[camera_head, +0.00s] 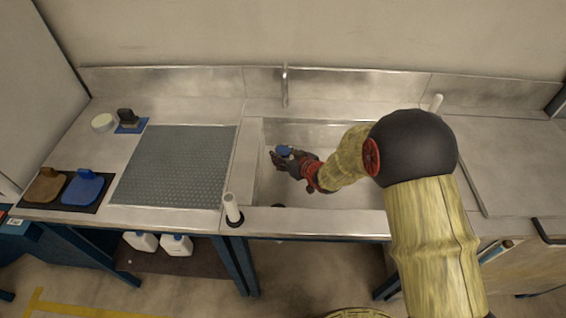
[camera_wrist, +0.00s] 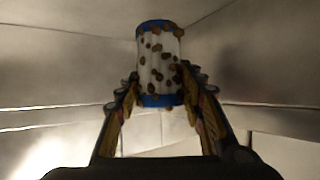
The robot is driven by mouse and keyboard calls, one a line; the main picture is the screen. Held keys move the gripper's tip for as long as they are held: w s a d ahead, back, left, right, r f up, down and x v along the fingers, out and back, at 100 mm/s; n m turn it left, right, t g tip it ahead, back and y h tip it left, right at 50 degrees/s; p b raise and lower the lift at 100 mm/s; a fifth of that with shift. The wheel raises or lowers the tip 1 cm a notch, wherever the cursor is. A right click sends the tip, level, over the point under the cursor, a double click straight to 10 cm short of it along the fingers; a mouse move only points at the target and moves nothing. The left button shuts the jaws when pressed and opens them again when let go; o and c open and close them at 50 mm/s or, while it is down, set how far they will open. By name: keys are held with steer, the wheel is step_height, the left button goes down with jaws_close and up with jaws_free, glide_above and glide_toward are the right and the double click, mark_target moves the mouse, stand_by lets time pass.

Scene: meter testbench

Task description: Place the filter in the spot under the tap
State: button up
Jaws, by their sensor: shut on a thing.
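The filter (camera_wrist: 160,62) is a white cylinder with blue end rings and brown spots on its side. It shows large in the wrist view, between the two fingers of my gripper (camera_wrist: 162,95). My gripper is shut on it. In the head view my gripper (camera_head: 281,158) is over the sink basin, and the blue end of the filter (camera_head: 284,150) shows at its fingertips. The tap (camera_head: 285,86) is a thin metal spout rising at the back edge of the sink. The filter is in front of the tap, lower in the picture. The spot under the tap cannot be made out.
The metal sink (camera_head: 262,185) has raised walls around my gripper. A white cylinder (camera_head: 232,207) stands at its front left corner, another (camera_head: 436,102) at the back right. A grey textured mat (camera_head: 175,165) lies left. Blue (camera_head: 84,187) and brown (camera_head: 46,184) handled pads lie far left.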

steer(key=shift+f+b, duration=0.8)
steer(key=shift+f, duration=0.8)
steer(key=shift+f, duration=0.2)
steer(key=o, duration=1.2)
steer(key=shift+o, duration=0.3)
steer(key=shift+r, duration=0.1)
steer(key=shift+s+d+r, duration=0.1)
steer(key=shift+s+r, duration=0.05)
steer(key=shift+r, duration=0.1)
steer(key=p+v, duration=0.3)
steer(key=v, duration=0.4)
